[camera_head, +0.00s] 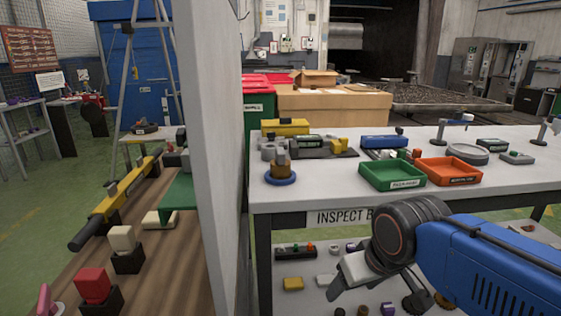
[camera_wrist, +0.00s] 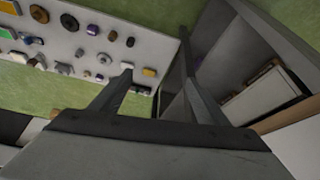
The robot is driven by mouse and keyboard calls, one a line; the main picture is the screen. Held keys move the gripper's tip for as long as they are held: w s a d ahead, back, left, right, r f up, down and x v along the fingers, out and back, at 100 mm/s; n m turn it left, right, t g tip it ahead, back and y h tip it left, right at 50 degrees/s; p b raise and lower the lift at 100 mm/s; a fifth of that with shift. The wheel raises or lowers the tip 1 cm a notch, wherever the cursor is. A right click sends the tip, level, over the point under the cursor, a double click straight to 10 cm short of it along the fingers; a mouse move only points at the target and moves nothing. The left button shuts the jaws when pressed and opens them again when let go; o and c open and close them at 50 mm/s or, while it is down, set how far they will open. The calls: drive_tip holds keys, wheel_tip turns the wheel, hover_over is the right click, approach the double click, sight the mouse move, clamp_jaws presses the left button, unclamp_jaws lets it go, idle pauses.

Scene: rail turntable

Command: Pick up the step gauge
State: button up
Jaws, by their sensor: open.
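I cannot tell with certainty which object is the step gauge. A dark, low piece with a yellow part (camera_head: 330,147) lies on the inspect bench (camera_head: 300,196), towards its back left; its form is too small to make out. My gripper (camera_wrist: 158,70) is open, with nothing between its two dark fingers in the wrist view. In the head view my blue arm reaches in from the right, in front of the bench's front edge. The gripper's end there is seen only in part and is apart from the things on the bench top.
A green tray (camera_head: 392,187) and an orange tray (camera_head: 449,181) stand near the bench's front edge. A blue-ringed brass piece (camera_head: 281,172) sits at its left corner. A tall pale partition (camera_head: 222,160) stands at the left. A lower shelf (camera_head: 312,299) holds several small parts.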

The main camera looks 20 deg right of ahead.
drive_tip(key=w+a+r+m+g, duration=0.1)
drive_tip(key=w+r+m, duration=0.4)
drive_tip(key=w+r, duration=0.45)
drive_tip(key=w+a+r+m+g, duration=0.15)
drive_tip(key=w+r+m, duration=0.4)
drive_tip(key=r, duration=0.75)
wheel_tip(320, 180, up, 15)
drive_tip(key=m+g, duration=0.2)
drive_tip(key=m, duration=0.8)
hover_over(280, 149)
drive_tip(key=f, duration=1.7)
drive_tip(key=shift+s+f, duration=0.1)
drive_tip(key=shift+s, duration=0.1)
drive_tip(key=c, duration=1.4)
drive_tip(key=shift+o, duration=0.2)
